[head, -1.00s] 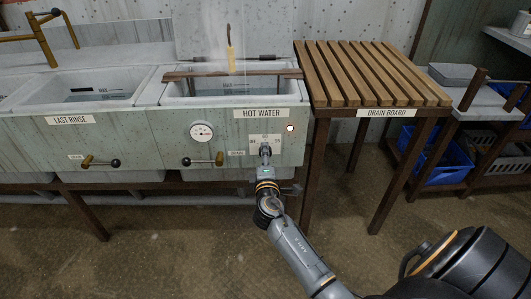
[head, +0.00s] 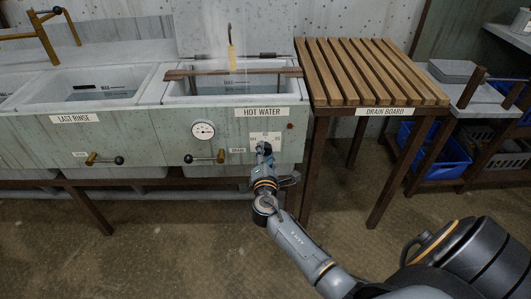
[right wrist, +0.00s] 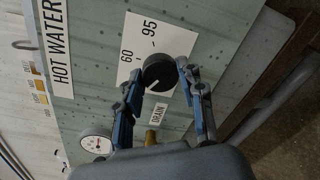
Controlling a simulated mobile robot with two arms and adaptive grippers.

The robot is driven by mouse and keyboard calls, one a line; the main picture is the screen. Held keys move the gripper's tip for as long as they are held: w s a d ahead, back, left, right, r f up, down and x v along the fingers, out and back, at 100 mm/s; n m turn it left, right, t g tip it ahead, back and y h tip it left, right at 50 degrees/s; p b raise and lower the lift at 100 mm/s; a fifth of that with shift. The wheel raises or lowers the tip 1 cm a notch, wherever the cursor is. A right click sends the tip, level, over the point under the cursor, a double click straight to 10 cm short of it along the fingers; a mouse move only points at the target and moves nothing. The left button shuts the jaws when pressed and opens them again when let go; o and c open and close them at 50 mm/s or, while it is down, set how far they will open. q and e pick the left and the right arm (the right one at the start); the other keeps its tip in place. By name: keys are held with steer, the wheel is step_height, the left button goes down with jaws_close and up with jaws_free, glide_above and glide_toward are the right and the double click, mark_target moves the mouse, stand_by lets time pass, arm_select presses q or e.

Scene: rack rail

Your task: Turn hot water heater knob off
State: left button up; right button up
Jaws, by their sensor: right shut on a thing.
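The hot water heater knob (right wrist: 158,70) is round and black, with a white mark towards the lower left in the right wrist view. It sits on a white dial plate (right wrist: 133,50) marked 60 and 95. My right gripper (right wrist: 160,76) is shut on the knob, one finger on each side. In the head view the right gripper (head: 264,148) hides the knob, below the HOT WATER label (head: 264,112). A small indicator light (head: 290,126) right of the plate looks dark red and unlit. My left gripper is not in view.
A round gauge (head: 203,130) and a brass drain lever (head: 205,158) are left of the plate. The hot water basin (head: 215,99) is above. A slatted drain board (head: 365,75) stands to the right. The floor in front is clear.

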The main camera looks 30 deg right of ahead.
stand_by(0.3)
steer(key=o, duration=1.2)
steer(key=shift+w, duration=0.1)
steer(key=shift+c, duration=0.2)
steer(key=v, duration=1.2)
steer(key=shift+f, duration=0.15)
